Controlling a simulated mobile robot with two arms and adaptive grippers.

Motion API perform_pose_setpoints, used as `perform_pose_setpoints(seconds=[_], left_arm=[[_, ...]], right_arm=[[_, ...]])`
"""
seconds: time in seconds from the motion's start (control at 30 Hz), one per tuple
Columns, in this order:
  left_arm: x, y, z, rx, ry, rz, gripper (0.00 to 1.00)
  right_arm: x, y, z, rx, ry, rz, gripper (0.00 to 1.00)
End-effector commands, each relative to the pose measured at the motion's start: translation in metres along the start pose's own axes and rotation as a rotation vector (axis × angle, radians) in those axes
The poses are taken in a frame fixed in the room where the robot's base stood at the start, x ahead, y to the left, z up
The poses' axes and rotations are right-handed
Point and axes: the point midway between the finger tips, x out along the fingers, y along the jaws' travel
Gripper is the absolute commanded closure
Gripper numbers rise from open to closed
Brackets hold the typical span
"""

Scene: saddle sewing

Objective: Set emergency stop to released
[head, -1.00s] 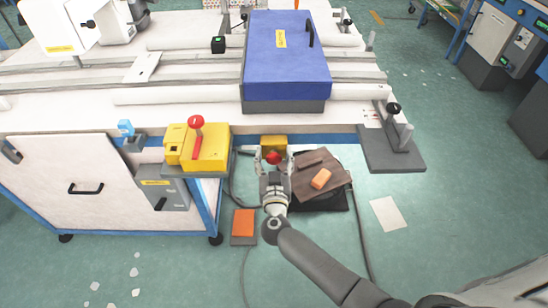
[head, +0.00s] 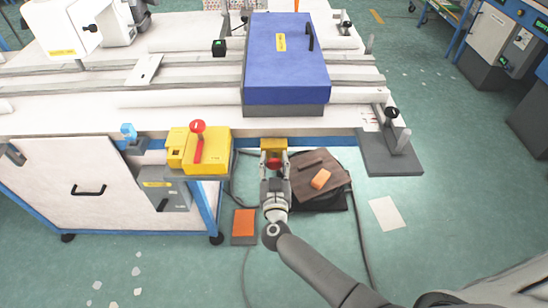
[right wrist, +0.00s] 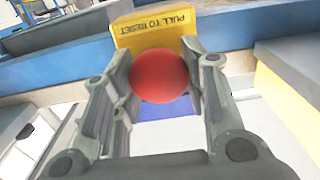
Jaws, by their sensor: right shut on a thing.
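The emergency stop is a round red button (right wrist: 160,76) on a yellow box (right wrist: 153,25) labelled "PULL TO RESET". The yellow box (head: 273,144) is mounted at the front edge of the sewing table, and the red button (head: 275,162) shows below it in the head view. My right gripper (head: 275,172) reaches up to it from below. In the right wrist view my right gripper (right wrist: 158,90) has one finger on each side of the button and is shut on it. How far the button is pressed in or pulled out cannot be told. My left gripper is not in view.
A larger yellow box (head: 207,150) with a red-topped lever (head: 197,142) stands to the left. A brown foot pedal (head: 318,180) with an orange pad and an orange block (head: 243,226) lie on the floor. A grey bracket (head: 392,155) juts out at the right.

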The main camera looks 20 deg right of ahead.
Motion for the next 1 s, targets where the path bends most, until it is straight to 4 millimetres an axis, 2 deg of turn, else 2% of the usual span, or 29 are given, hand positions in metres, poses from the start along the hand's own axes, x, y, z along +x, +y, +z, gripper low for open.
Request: perform_pose_setpoints(seconds=[0.27, 0.3, 0.43, 0.77, 0.87, 1.0], left_arm=[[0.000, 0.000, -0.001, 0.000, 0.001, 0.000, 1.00], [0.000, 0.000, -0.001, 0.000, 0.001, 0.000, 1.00], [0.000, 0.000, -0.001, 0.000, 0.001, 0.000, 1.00], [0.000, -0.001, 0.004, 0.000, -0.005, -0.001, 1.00], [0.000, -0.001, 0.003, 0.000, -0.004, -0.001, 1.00], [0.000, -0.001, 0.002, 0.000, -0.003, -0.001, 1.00]], right_arm=[[-0.003, -0.001, 0.003, 0.001, -0.005, -0.002, 1.00], [-0.004, -0.001, 0.003, 0.000, -0.005, -0.002, 0.55], [-0.003, -0.001, 0.003, 0.000, -0.004, -0.002, 0.38], [-0.003, -0.001, 0.002, 0.001, -0.002, -0.001, 0.38], [-0.010, -0.001, 0.003, 0.001, -0.004, -0.001, 0.38], [-0.032, -0.001, 0.003, 0.001, -0.006, 0.000, 0.38]])
